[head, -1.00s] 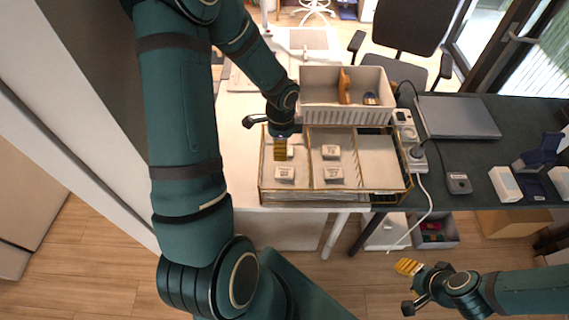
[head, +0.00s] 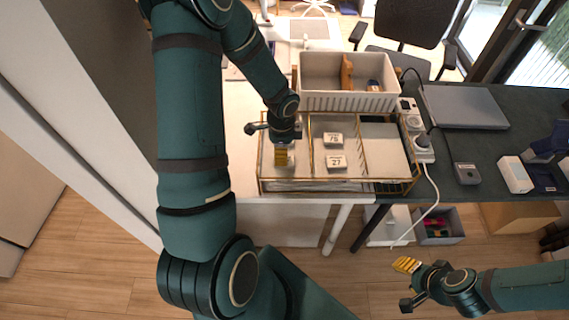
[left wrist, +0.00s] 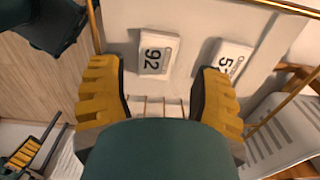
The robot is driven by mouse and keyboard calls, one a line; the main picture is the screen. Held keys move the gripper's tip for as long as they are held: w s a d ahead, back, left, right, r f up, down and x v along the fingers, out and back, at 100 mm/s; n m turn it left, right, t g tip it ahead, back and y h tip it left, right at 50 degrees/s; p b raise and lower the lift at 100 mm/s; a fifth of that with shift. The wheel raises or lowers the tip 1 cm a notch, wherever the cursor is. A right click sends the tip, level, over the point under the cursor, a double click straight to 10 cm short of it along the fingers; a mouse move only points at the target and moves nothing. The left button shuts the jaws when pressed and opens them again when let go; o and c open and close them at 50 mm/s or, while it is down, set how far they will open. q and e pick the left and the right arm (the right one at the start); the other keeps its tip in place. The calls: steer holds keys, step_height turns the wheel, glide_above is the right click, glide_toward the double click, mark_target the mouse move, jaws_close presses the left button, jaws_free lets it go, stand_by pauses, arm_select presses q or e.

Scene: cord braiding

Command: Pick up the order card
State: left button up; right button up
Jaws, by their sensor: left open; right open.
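A wire-framed tray (head: 393,186) holds small white numbered cards in compartments. One card marked 27 (head: 336,162) and another numbered card (head: 333,139) lie in its middle compartment. My left gripper (head: 281,153) is over the left compartment, open, mostly hiding the cards there. In the left wrist view, a card marked 92 (left wrist: 157,53) lies flat just beyond the gap between the open fingers (left wrist: 158,97). Nothing is between the fingers. My right gripper (head: 408,280) is open and empty, low at the right.
A white bin (head: 345,102) stands right behind the tray. A power strip (head: 414,125) with a cable is at the tray's right. A closed laptop (head: 464,107) and small devices lie on the dark desk. An office chair stands behind.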

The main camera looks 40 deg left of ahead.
arm_select(q)
steer(key=f+b, duration=0.2)
steer(key=f, duration=0.1)
steer(key=f+b, duration=0.1)
steer(key=f, duration=0.1)
steer(key=shift+d+b, duration=0.25)
steer(key=shift+b, duration=0.15)
steer(key=shift+r, duration=0.1)
steer(key=c, duration=0.6)
